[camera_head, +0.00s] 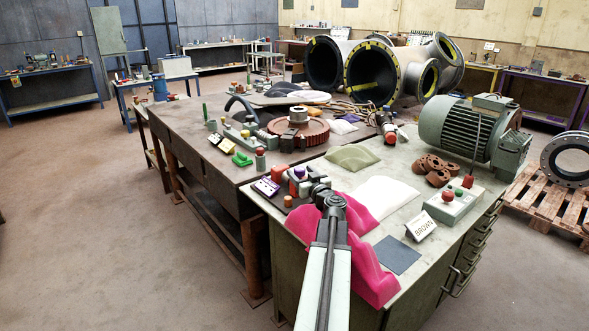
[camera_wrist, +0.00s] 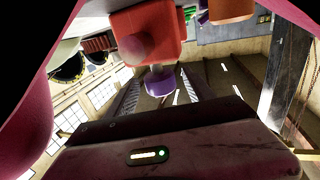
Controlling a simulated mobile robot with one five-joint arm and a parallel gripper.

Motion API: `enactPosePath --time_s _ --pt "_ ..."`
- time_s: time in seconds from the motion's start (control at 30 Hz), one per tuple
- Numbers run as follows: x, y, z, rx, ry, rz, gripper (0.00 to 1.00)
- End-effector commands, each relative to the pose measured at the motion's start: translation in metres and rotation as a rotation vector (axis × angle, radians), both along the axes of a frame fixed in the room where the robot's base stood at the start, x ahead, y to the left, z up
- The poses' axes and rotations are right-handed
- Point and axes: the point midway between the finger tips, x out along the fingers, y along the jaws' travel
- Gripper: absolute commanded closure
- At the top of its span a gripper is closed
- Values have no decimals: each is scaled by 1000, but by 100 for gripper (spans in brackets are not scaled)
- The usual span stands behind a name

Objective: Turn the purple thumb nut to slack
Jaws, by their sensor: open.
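The purple thumb nut (camera_wrist: 160,82) hangs under a red-orange block (camera_wrist: 148,35) in the wrist view, which looks upside down. My gripper (camera_wrist: 160,98) is open, with one ridged finger on each side of the nut in the picture. Gaps show between nut and fingers, and I cannot tell whether the fingertips reach its depth. In the head view a small purple top (camera_head: 299,172) shows on a red-orange piece at the bench's left edge.
A bright pink draped shape (camera_head: 372,270) lies beside and under my arm.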

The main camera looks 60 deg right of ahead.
Motion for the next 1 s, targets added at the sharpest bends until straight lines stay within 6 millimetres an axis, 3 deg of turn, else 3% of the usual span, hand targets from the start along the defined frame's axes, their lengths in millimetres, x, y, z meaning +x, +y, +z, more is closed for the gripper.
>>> enactPosePath --time_s 0.2,0.47,0.7,1.0 --pt "33 -22 0 0 0 2 39" --pt "36 -23 0 0 0 2 39" --pt "37 -22 0 0 0 2 100" --pt "40 -21 0 1 -1 42 100"
